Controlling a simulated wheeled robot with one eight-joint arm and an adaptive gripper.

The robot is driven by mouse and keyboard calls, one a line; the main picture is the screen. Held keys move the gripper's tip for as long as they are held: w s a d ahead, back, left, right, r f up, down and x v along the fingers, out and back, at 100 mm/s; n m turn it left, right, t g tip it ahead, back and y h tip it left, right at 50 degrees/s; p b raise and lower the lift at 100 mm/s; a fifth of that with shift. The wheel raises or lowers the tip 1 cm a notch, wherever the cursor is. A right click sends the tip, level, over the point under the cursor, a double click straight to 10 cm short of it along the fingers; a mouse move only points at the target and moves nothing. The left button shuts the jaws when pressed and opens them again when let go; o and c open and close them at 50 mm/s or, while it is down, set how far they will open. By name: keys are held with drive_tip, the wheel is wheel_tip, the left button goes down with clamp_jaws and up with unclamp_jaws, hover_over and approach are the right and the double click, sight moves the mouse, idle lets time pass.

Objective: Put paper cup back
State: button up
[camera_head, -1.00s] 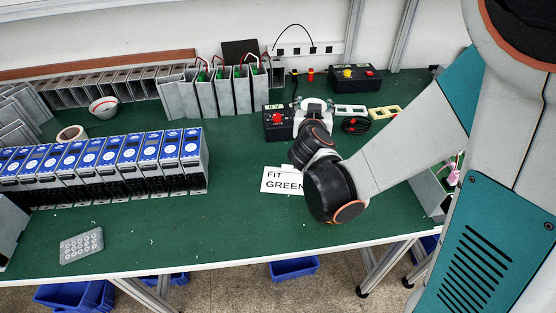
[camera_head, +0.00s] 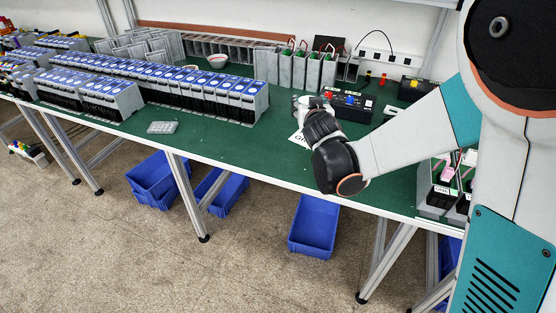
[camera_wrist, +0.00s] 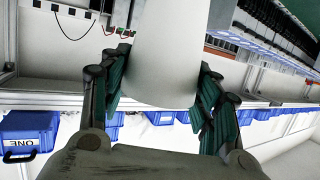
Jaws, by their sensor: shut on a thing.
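The paper cup (camera_wrist: 170,45) is a plain white, rounded body in the wrist view, filling the top middle. My gripper (camera_wrist: 162,88) is shut on it, with one dark green finger pad at each side. The cup's upper end is cut off by the frame edge. In the head view my wrist sits over the green bench and mostly hides the gripper; I cannot clearly make out the cup there.
The green bench (camera_head: 225,142) holds long rows of blue-faced modules (camera_head: 170,85). A control box (camera_head: 350,104) is just behind my wrist. Blue bins (camera_head: 314,226) stand on the floor below. The bench front is mostly clear.

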drive_tip(key=w+a+r+n+y+b, duration=0.1)
drive_tip(key=w+a+r+n+y, duration=0.15)
drive_tip(key=w+a, duration=0.55)
drive_tip(key=shift+g+y, duration=0.3)
drive_tip(key=shift+y, duration=0.05)
drive_tip(key=f+b, duration=0.2)
drive_tip(key=f, duration=0.4)
drive_tip(key=s+a+f+b, duration=0.1)
drive_tip(key=f+b, duration=0.2)
drive_tip(key=f, duration=0.3)
drive_tip(key=f+b, duration=0.3)
drive_tip(key=f, duration=0.4)
drive_tip(key=shift+s+a+f, duration=0.1)
drive_tip(key=shift+s+a, duration=0.2)
drive_tip(key=shift+a, duration=0.1)
drive_tip(key=o, duration=1)
drive_tip(key=shift+o, duration=0.2)
drive_tip(key=shift+s+d, duration=0.1)
drive_tip(key=shift+s, duration=0.1)
drive_tip(key=p+v, duration=0.3)
drive_tip(key=v, duration=0.8)
drive_tip(key=shift+s+p, duration=0.3)
